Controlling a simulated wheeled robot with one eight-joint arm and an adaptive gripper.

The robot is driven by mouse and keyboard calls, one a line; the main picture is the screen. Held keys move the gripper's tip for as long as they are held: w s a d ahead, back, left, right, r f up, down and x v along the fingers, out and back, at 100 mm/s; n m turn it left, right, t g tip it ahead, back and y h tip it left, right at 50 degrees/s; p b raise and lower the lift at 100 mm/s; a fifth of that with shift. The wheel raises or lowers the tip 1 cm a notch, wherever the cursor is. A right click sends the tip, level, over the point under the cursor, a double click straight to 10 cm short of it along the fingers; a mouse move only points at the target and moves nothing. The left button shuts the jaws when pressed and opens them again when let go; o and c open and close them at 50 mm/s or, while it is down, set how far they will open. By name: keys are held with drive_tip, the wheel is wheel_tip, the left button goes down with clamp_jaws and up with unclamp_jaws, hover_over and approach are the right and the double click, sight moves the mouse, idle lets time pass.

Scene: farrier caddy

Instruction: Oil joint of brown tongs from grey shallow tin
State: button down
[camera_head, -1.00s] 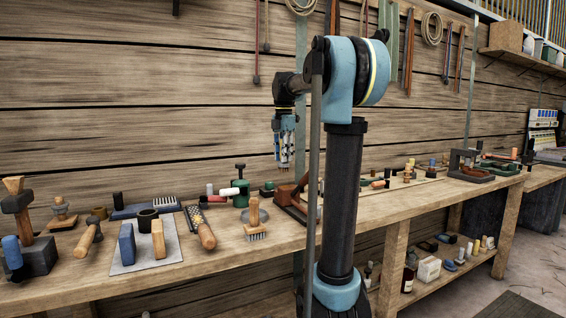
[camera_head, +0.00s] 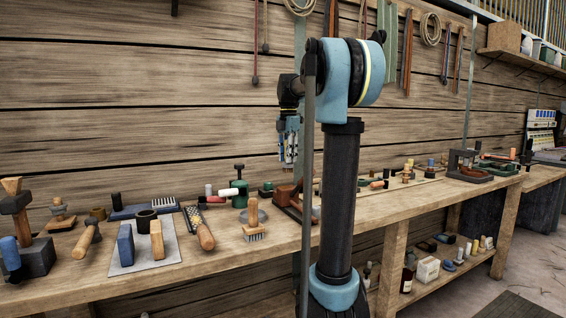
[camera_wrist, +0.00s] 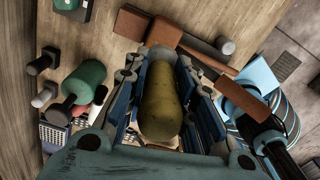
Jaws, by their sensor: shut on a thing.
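My gripper (camera_head: 288,164) hangs above the back of the bench, pointing down. In the wrist view its fingers (camera_wrist: 165,100) are shut on a yellow-brown cylinder (camera_wrist: 160,98). The far end of the cylinder is hidden, so I cannot tell what tool it belongs to. In the head view the cylinder does not show clearly. Below the gripper is a reddish-brown piece (camera_head: 287,195), partly behind my arm. In the wrist view a brown block with a bar (camera_wrist: 190,45) lies beyond the cylinder. I cannot make out the brown tongs or the grey shallow tin for certain.
A green bottle (camera_head: 239,190) stands left of the gripper; it also shows in the wrist view (camera_wrist: 85,80). The bench front near the brush is clear.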

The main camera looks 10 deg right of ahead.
sight(290, 169)
drive_tip(key=shift+d, duration=0.25)
drive_tip(key=shift+f, duration=0.2)
drive_tip(key=shift+f, duration=2.15)
drive_tip(key=shift+f, duration=0.7)
drive_tip(key=shift+d, duration=0.1)
drive_tip(key=shift+w+d+r, duration=0.1)
drive_tip(key=shift+w+d, duration=0.1)
drive_tip(key=shift+d, duration=0.3)
drive_tip(key=shift+w+d, duration=0.15)
drive_tip(key=shift+d, duration=0.35)
